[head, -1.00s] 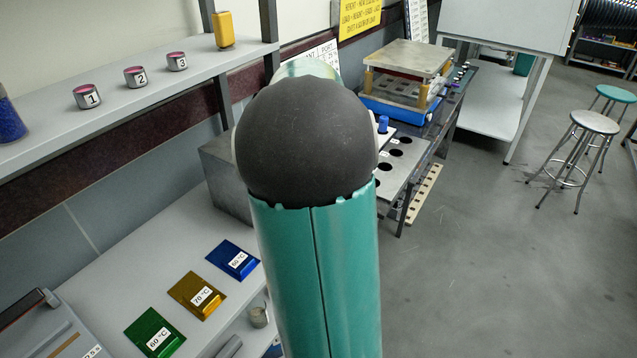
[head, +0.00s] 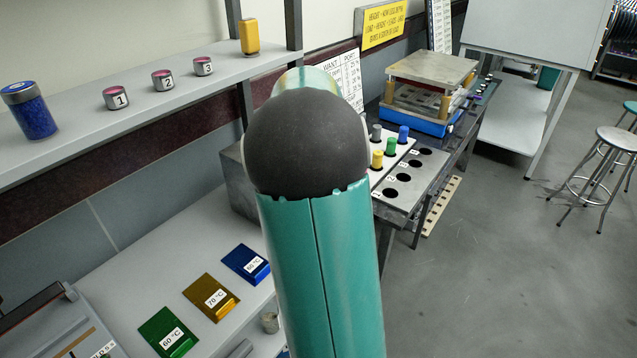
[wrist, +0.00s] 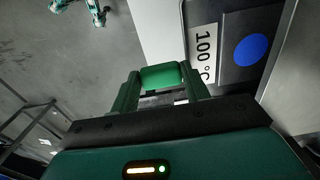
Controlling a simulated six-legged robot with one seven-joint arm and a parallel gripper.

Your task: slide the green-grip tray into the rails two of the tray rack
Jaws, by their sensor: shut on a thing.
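In the wrist view, my gripper (wrist: 162,88) has its two green fingers on either side of a green grip (wrist: 162,75) and is shut on it. The tray behind this grip is mostly hidden by the fingers and the gripper body. In the head view, my own teal arm fills the middle and hides my gripper and the tray. I cannot make out the tray rack or its rails for certain in either view.
A dark panel (wrist: 235,75) labelled 100 °C with a blue disc (wrist: 252,49) is close to the gripper's right. Green (head: 168,332), yellow (head: 211,297) and blue (head: 246,264) temperature plates lie on the bench. Stools (head: 622,140) stand right; open floor (head: 470,270) lies between.

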